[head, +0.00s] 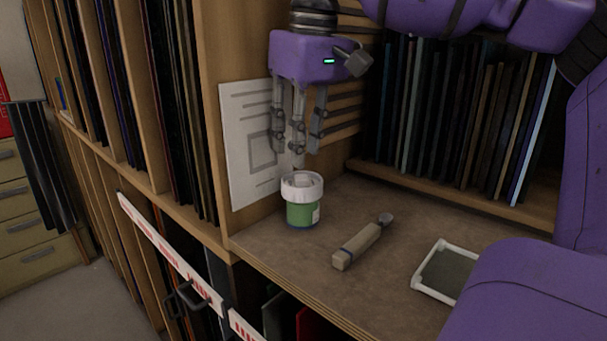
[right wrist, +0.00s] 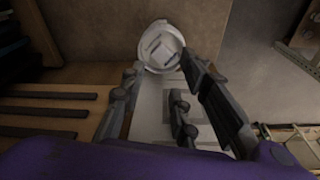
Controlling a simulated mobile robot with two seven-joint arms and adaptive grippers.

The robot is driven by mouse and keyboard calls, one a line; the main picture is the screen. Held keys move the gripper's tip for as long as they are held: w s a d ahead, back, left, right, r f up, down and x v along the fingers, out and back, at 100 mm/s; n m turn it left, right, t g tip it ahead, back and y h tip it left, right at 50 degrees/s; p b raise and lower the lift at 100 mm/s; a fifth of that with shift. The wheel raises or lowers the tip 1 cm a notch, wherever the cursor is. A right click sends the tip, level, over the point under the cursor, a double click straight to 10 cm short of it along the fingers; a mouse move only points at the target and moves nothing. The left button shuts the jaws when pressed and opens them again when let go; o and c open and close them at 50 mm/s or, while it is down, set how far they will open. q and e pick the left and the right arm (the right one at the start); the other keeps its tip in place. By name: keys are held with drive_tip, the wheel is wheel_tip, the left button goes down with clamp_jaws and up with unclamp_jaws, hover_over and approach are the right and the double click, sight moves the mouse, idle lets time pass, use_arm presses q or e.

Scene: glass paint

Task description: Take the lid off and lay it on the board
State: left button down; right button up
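A green jar (head: 303,213) with a wide white lid (head: 302,187) stands upright on the worktop near its left end. The lid sits on the jar, and it also shows in the right wrist view (right wrist: 161,47) from above, with a raised squarish grip on top. My right gripper (head: 297,150) hangs fingers-down just above the lid, open and empty. In the right wrist view its fingers (right wrist: 162,72) are spread, with the lid beyond their tips. A small grey board with a white frame (head: 447,270) lies at the right, partly hidden by my own purple body. My left gripper is not in view.
A pale tool with a grey end (head: 363,242) lies on the worktop (head: 330,280) between jar and board. A paper sheet (head: 247,145) is on the side panel behind the jar. Racks of upright glass sheets (head: 455,120) stand behind; the worktop's front edge is close.

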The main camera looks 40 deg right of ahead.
sight(303, 178)
drive_tip(key=m, duration=0.4)
drive_tip(key=m+h, duration=0.1)
drive_tip(key=m, duration=0.1)
drive_tip(key=shift+f, duration=0.35)
drive_tip(key=shift+g, duration=0.3)
drive_tip(key=f, duration=0.6)
drive_tip(key=shift+s+a, duration=0.15)
drive_tip(key=shift+a, duration=0.05)
drive_tip(key=shift+d+f, duration=0.1)
drive_tip(key=shift+f, duration=0.15)
drive_tip(key=shift+o, duration=1)
drive_tip(key=shift+d, duration=0.1)
drive_tip(key=c, duration=0.6)
drive_tip(key=shift+c, duration=0.2)
